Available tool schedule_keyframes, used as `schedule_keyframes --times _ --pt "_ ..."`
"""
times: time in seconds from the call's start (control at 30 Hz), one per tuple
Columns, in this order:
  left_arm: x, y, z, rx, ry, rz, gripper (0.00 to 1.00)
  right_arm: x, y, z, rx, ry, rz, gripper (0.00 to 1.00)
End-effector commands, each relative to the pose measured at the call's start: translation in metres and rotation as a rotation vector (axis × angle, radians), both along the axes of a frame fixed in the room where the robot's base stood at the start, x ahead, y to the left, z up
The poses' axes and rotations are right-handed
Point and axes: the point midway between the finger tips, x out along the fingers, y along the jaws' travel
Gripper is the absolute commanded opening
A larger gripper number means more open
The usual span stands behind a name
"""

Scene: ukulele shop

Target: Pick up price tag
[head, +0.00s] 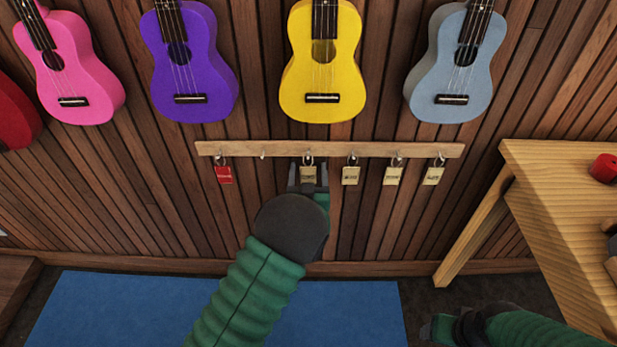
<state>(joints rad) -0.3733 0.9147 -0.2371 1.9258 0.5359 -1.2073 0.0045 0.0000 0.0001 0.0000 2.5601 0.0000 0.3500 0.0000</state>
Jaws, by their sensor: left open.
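Small price tags hang from hooks on a wooden rail (420,150) on the wall. A red tag (224,175) hangs at the left end. A tan tag (308,173) hangs near the middle, and more tan tags (350,176), (392,176), (433,176) hang to its right. My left gripper (308,177) is open, pointing up at the wall, with a finger on each side of the middle tan tag. I cannot tell whether the fingers touch it. My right gripper (437,328) is low at the lower right, apart from the tags; its jaw opening is unclear.
Pink (75,75), purple (193,70), yellow (323,75) and grey-blue (455,70) ukuleles hang above the rail. One hook (262,153) is empty. A wooden table (560,200) with a red object (605,168) stands at the right. A blue mat (110,310) covers the floor.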

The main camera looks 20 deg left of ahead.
Motion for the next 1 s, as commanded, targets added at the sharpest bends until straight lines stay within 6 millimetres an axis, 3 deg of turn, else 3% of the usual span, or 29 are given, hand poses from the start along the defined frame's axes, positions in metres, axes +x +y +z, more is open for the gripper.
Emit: schedule_keyframes --times 0.13,0.6,1.0 --pt "-0.0004 -0.0002 0.0007 0.0 0.0 0.0 0.67 0.0001 0.0 0.0008 0.0 0.0 0.0 0.63" --pt "-0.0007 -0.0003 0.0003 0.0 0.0 0.0 0.06 0.0001 0.0 0.0008 0.0 0.0 0.0 0.63" --pt "0.0019 0.0012 0.0062 -0.001 -0.001 0.0 0.04 0.0001 0.0 0.0044 0.0 0.0 0.0 0.63"
